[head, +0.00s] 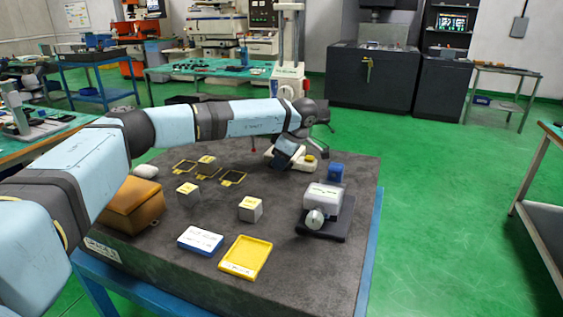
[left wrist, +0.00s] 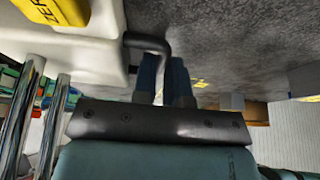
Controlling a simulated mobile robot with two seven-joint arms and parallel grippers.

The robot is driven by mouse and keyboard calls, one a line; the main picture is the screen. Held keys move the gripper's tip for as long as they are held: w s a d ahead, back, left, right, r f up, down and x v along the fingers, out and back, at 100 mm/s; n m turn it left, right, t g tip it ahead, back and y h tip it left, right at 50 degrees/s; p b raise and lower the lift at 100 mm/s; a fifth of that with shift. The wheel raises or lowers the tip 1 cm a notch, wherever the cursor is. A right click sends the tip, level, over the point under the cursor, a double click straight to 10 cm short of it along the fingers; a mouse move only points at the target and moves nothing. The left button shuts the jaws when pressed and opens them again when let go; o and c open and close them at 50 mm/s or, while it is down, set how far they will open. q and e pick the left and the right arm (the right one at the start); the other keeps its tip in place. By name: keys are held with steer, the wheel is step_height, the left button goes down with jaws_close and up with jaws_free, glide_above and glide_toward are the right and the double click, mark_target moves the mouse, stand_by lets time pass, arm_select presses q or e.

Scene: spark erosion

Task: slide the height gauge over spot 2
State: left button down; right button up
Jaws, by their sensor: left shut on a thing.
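The height gauge has a white base (head: 306,162) with a yellow label at the far right of the stone table. Its tall column (head: 290,40) rises behind my forearm. My left gripper (head: 284,158) is at the base, partly hidden by my wrist. In the left wrist view, its blue fingers (left wrist: 165,82) are shut on a black bent handle (left wrist: 150,44) joined to the gauge's white base (left wrist: 85,52). Chrome rods (left wrist: 38,125) stand at left. Dark squares with yellow edges (head: 232,178) lie left of the gauge; I cannot read which is spot 2. My right gripper is not in view.
Grey blocks (head: 250,208) stand mid-table. A grey device on a dark base (head: 323,208) and a blue block (head: 335,172) are at right. A yellow tray (head: 246,258), a blue-and-white box (head: 200,240) and a brown box (head: 133,204) lie nearer.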

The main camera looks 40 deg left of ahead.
arm_select(q)
steer(key=s+a+p, duration=0.1)
steer(key=a+p, duration=0.1)
steer(key=a, duration=0.2)
steer(key=s+a+p, duration=0.1)
steer(key=a, duration=0.4)
steer(key=s+a+p, duration=0.1)
steer(key=a+p, duration=0.1)
steer(key=a, duration=0.3)
steer(key=shift+s+a+p, duration=0.2)
steer(key=shift+s+p, duration=0.1)
steer(key=shift+p, duration=0.05)
steer(key=shift+s+a+f, duration=0.1)
steer(key=shift+a+f, duration=0.1)
steer(key=shift+a, duration=0.2)
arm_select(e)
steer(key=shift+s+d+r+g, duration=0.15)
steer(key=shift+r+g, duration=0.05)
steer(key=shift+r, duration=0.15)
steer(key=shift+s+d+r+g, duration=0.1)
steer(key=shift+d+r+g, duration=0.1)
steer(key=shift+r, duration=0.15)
